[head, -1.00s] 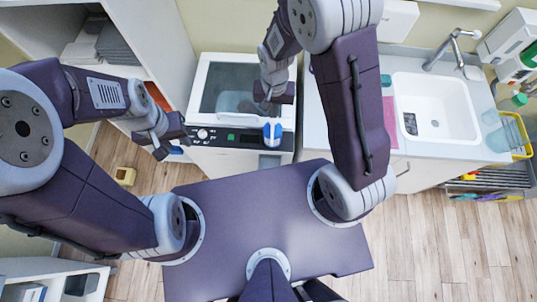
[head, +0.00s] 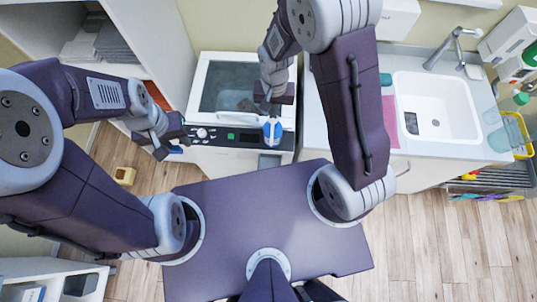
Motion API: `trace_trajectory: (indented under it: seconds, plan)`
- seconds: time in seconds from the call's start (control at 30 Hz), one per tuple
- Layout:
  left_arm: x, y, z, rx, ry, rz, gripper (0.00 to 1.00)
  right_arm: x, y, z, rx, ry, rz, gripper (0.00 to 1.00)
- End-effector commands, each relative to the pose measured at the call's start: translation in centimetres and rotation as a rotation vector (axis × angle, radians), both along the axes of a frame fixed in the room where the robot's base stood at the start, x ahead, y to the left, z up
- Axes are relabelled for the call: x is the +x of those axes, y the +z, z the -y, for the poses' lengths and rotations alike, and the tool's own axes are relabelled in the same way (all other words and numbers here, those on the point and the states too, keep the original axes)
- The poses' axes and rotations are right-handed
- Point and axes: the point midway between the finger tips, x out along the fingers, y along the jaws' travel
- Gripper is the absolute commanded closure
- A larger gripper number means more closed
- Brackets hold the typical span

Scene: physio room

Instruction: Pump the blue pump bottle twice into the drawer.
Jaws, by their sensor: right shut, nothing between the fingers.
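The blue pump bottle (head: 272,133), blue and white, shows at the right part of the white machine's dark front panel. My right gripper (head: 269,106) is shut and empty, just above and behind the bottle's top. I cannot tell whether it touches the pump head, which it partly hides. A small pale part (head: 269,161) shows just below the bottle; I cannot tell whether it is the drawer. My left gripper (head: 170,143) is open and empty, left of the machine and well away from the bottle.
The white machine (head: 205,75) has a dark glass top and a knob on its panel. A counter with a white sink (head: 440,100) stands to the right. A shelf unit (head: 160,40) stands to the left.

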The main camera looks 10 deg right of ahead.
Motion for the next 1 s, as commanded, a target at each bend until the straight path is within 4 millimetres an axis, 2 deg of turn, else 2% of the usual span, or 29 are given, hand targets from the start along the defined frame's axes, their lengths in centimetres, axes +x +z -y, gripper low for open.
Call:
trace_trajectory:
  seconds: [0.6, 0.87, 1.0]
  plan:
    - [0.0, -1.8, 0.0, 0.000, 0.000, 0.000, 0.64, 0.0, -2.4, 0.0, -0.001, 0.000, -0.001, 1.00]
    - [0.0, -1.4, 0.0, 0.000, 0.000, 0.000, 0.64, -0.1, -2.0, 0.0, 0.000, 0.000, -0.002, 1.00]
    - [0.0, -0.6, 0.0, 0.000, 0.000, 0.000, 0.64, -0.1, -1.1, 0.0, 0.000, 0.000, -0.002, 1.00]
